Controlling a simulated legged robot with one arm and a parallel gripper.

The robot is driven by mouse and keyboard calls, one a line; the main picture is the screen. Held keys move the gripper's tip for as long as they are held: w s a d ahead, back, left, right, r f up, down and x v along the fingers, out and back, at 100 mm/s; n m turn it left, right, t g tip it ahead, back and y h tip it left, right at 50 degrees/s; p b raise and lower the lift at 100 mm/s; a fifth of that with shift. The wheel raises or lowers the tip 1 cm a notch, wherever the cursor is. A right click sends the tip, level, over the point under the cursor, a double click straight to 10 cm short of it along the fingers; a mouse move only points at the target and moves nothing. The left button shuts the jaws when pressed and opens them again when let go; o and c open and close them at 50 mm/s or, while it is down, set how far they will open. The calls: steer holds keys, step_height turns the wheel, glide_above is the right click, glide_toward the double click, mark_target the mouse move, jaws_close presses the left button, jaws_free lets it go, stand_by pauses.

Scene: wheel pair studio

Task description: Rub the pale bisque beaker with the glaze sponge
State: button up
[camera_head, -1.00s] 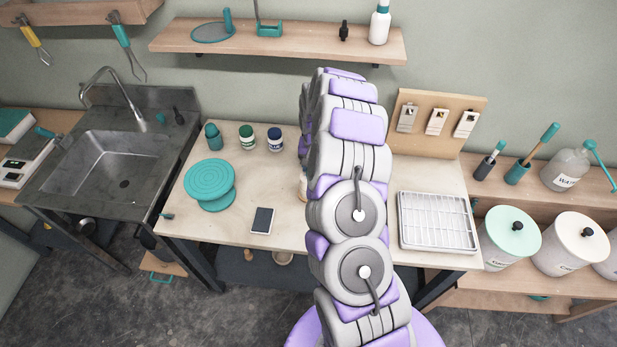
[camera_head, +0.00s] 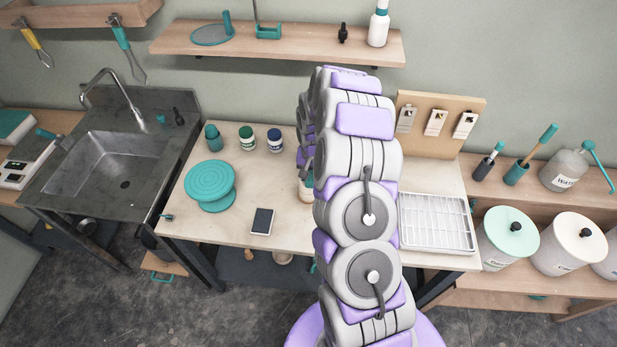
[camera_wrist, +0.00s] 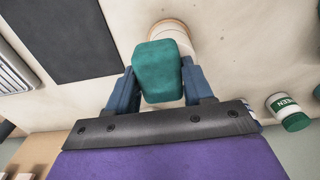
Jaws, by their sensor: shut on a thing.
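My gripper (camera_wrist: 160,76) is shut on the teal glaze sponge (camera_wrist: 158,66), with a blue finger on each side of it. The pale bisque beaker (camera_wrist: 176,32) stands on the workbench just beyond the sponge in the wrist view. The sponge overlaps the beaker there and hides much of it; whether they touch I cannot tell. In the head view a part of the beaker (camera_head: 305,194) shows at the left edge of my arm, with a bit of teal above it. My arm hides the gripper in the head view.
The workbench (camera_head: 240,190) also holds a teal turntable (camera_head: 211,182), a dark tablet-like thing (camera_head: 262,221), several jars including a green-labelled one (camera_head: 247,138), and a white rack (camera_head: 437,222) at right. A dark flat board (camera_wrist: 65,38) lies left of the beaker in the wrist view.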

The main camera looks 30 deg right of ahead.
steer(key=shift+s+a, duration=0.35)
steer(key=shift+s, duration=0.1)
steer(key=shift+w, duration=0.1)
steer(key=shift+w+d+f, duration=0.1)
steer(key=shift+w+d, duration=0.5)
steer(key=shift+w, duration=0.3)
steer(key=shift+w+d, duration=0.6)
steer(key=shift+w, duration=0.25)
steer(key=shift+d+r+p, duration=0.2)
steer(key=shift+r+p, duration=0.25)
steer(key=shift+r, duration=0.25)
